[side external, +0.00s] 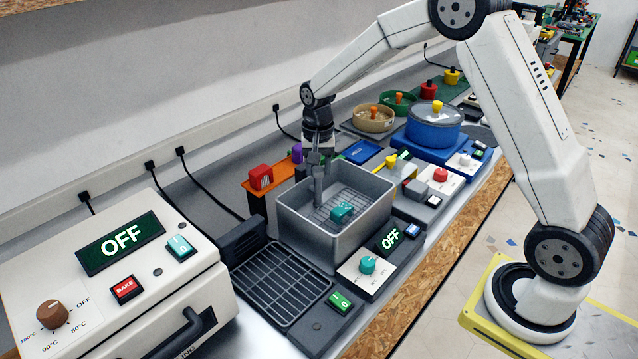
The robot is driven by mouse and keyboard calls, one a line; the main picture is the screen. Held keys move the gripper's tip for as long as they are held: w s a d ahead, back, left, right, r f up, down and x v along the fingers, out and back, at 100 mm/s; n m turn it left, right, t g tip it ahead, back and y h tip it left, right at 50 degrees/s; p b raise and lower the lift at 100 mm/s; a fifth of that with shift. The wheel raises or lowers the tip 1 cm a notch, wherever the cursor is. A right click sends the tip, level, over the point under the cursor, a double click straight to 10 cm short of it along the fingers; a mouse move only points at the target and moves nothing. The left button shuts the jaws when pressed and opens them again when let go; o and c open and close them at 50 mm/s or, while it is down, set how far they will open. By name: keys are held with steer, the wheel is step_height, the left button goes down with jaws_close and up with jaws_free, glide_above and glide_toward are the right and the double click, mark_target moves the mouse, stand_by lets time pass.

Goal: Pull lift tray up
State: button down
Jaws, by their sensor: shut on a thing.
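The lift tray (362,206) is a dark slatted rack inside an open grey tank (353,238). A small teal part (342,211) lies on it. The rack sits below the tank's rim, and its lower part is hidden by the near wall. My gripper (318,200) points straight down into the left part of the tank. Its narrow fingers are shut at the left side of the lift tray, on what looks like its grey upright handle. The exact contact is small and hard to make out.
In front of the tank are a control box (368,270) reading OFF with a teal knob and a black grille (281,284). An orange stand with a red block (260,177) is close behind left. A blue lidded pot (433,125) and other devices stand farther right.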

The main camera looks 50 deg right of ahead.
stand_by(0.4)
step_height(320, 180, up, 8)
steer(key=shift+w, duration=0.1)
stand_by(0.4)
steer(key=shift+c, duration=2.2)
jaws_free()
steer(key=shift+o, duration=1)
steer(key=shift+f, duration=0.1)
step_height(320, 180, up, 8)
steer(key=shift+f, duration=0.1)
